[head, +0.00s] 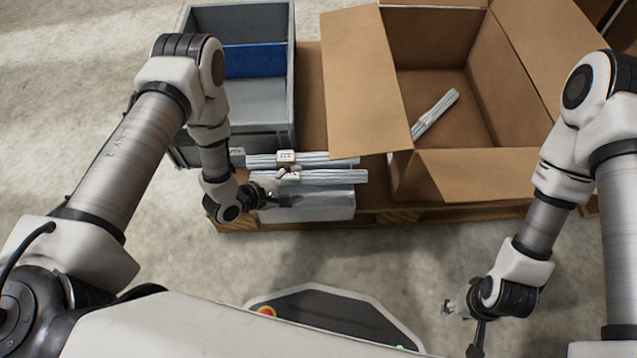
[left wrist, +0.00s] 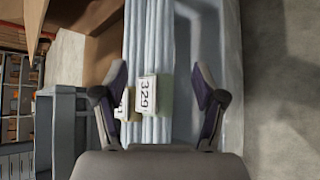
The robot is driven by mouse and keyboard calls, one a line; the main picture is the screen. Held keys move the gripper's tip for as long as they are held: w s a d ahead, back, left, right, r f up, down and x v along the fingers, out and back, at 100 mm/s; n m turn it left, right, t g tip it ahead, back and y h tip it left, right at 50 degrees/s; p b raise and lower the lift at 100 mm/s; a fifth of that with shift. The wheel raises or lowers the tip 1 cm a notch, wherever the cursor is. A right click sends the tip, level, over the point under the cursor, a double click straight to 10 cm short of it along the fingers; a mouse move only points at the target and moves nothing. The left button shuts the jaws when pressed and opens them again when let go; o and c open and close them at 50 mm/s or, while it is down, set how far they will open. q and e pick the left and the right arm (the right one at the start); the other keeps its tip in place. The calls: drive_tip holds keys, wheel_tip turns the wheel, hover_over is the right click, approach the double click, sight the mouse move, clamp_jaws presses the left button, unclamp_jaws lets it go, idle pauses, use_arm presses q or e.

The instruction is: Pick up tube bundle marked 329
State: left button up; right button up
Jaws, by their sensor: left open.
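The tube bundle marked 329 (left wrist: 158,40) shows in the left wrist view as pale grey tubes with a white tag (left wrist: 148,93) reading 329. In the head view it appears to be the front bundle (head: 335,177), lying above a grey-white box (head: 325,206). My left gripper (head: 288,188) is open at its tag. In the left wrist view, the fingers (left wrist: 160,97) stand apart on either side of the tag, and nothing is clamped. A second bundle (head: 327,160) lies just behind, its tag mostly hidden in the wrist view. My right gripper (head: 462,328) appears open and empty at the lower right.
A grey crate (head: 218,20) with a blue part inside stands at the back left. An open cardboard box (head: 365,80) stands to the right on the wooden pallet (head: 400,215), with another bundle (head: 436,113) inside. Floor in front of the pallet is clear.

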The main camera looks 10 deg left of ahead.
sight(309, 180)
use_arm(q)
drive_tip(key=b+x, duration=0.1)
drive_tip(key=x, duration=0.2)
drive_tip(key=b+x, duration=0.2)
drive_tip(key=x, duration=0.2)
drive_tip(key=shift+w+a+f, duration=0.1)
drive_tip(key=shift+w+f, duration=0.1)
drive_tip(key=shift+f, duration=0.15)
drive_tip(key=shift+r, duration=0.15)
drive_tip(key=c, duration=1.3)
